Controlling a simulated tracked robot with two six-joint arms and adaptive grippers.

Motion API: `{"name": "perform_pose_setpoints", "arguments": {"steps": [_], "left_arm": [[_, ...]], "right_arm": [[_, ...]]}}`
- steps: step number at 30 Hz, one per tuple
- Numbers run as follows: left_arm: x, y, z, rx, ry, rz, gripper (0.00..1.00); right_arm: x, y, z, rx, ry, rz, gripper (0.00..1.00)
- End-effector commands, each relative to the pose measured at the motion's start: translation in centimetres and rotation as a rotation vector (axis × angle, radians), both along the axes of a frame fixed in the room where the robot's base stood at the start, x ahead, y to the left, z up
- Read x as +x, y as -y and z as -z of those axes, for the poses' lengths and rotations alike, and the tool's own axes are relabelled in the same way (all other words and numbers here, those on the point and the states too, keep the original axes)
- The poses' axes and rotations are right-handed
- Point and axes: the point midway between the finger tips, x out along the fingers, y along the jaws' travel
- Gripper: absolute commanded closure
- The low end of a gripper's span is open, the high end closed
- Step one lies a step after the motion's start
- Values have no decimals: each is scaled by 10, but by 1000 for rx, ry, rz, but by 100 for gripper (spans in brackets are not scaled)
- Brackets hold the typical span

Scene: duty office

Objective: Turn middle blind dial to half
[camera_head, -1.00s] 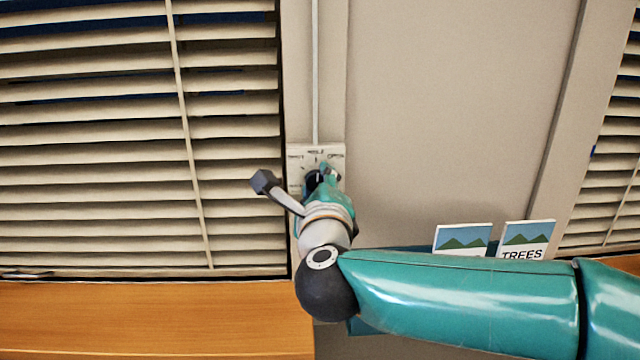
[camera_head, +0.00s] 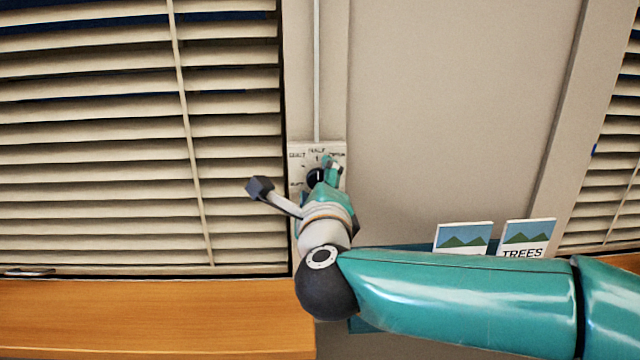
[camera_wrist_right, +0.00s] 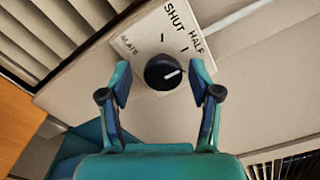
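The blind dial is a black round knob (camera_wrist_right: 163,72) with a white pointer line, on a pale wall plate (camera_wrist_right: 130,52) marked SHUT, HALF and SLATS. In the head view the knob (camera_head: 315,177) shows partly behind my right gripper (camera_head: 323,173), its pointer roughly upright towards HALF. In the wrist view the pointer leans to the right, roughly on the HALF side; exact alignment is hard to tell. My right gripper (camera_wrist_right: 162,76) is open, one finger on each side of the knob with gaps between. My left gripper is not in view.
Slatted blinds (camera_head: 90,150) hang left, with a wooden sill (camera_head: 150,315) below. Two cards with green hills (camera_head: 463,238), one reading TREES (camera_head: 527,238), stand behind my right arm. A grey vertical strip (camera_head: 316,70) runs above the plate. Bare wall lies to its right.

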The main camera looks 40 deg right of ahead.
Motion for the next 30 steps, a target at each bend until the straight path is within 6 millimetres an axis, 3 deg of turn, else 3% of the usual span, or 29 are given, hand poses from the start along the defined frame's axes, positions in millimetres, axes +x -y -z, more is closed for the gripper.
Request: {"name": "perform_pose_setpoints", "arguments": {"steps": [11, 24, 30], "left_arm": [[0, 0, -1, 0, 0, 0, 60], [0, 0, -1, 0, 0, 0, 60], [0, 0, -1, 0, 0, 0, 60]], "right_arm": [[-10, -6, -1, 0, 3, -1, 37], [-78, -49, -1, 0, 4, -5, 37], [-97, -60, 0, 0, 1, -2, 37]]}}
